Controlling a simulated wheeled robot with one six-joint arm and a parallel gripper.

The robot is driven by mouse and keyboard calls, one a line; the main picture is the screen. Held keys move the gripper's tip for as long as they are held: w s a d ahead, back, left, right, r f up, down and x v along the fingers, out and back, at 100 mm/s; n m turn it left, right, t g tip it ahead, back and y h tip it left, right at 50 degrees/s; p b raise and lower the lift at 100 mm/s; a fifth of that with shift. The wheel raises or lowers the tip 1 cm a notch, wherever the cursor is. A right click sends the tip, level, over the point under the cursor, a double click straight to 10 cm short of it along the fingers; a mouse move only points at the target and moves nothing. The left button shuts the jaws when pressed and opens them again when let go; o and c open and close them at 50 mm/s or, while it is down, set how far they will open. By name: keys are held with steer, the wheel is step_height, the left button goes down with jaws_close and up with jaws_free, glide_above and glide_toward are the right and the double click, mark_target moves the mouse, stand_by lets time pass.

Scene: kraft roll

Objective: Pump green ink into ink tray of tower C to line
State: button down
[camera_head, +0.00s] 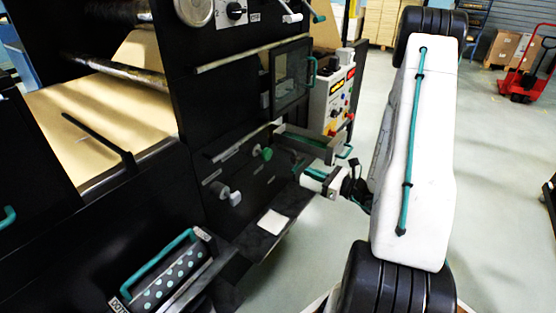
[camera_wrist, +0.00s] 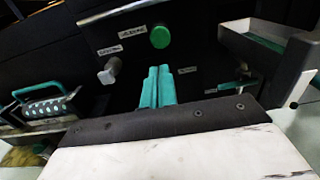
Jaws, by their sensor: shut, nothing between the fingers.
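My gripper (camera_wrist: 157,88) shows in the wrist view as two teal fingers pressed together, with nothing between them. They point at the black machine panel, just below a round green button (camera_wrist: 160,37), and appear apart from it. The button also shows in the head view (camera_head: 266,153). A grey tray (camera_wrist: 292,66) juts from the panel to the right of my fingers; it also shows in the head view (camera_head: 318,150). A strip of green shows inside it, but the ink level and line cannot be made out. The tower letter is not readable.
A grey knob (camera_wrist: 109,71) sits left of my fingers. A dotted roller with a teal handle (camera_head: 172,279) is at lower left. A control box with coloured buttons (camera_head: 333,100) stands behind the tray.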

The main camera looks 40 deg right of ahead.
mark_target(269, 155)
steer(key=x, duration=1.4)
steer(key=shift+f, duration=0.1)
steer(key=x, duration=0.3)
steer(key=shift+w+a, duration=0.1)
steer(key=shift+w, duration=0.3)
steer(key=v, duration=1.4)
steer(key=shift+s, duration=0.2)
